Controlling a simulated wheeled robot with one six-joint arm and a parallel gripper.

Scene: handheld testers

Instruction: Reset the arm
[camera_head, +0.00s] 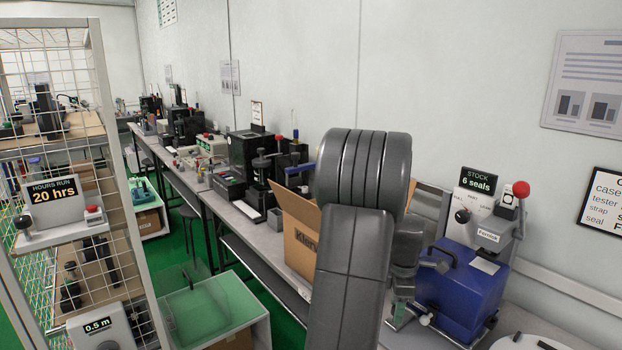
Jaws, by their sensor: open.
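My grey arm (352,265) rises from the bottom centre, with a thick rounded joint at its top. It is folded, and its wrist hangs down behind the upright link on the right side. My gripper (402,312) is low at the wrist's end, partly hidden by the arm. It is open, and I see nothing held in it. It appears close to the left side of the blue tester (462,290); I cannot tell whether they touch.
A cardboard box (299,240) stands left of my arm on the long grey bench (238,212), with black testers behind it. A wire-mesh rack (107,85) stands at the left. A white round surface (530,342) is at the bottom right. Green floor shows between rack and bench.

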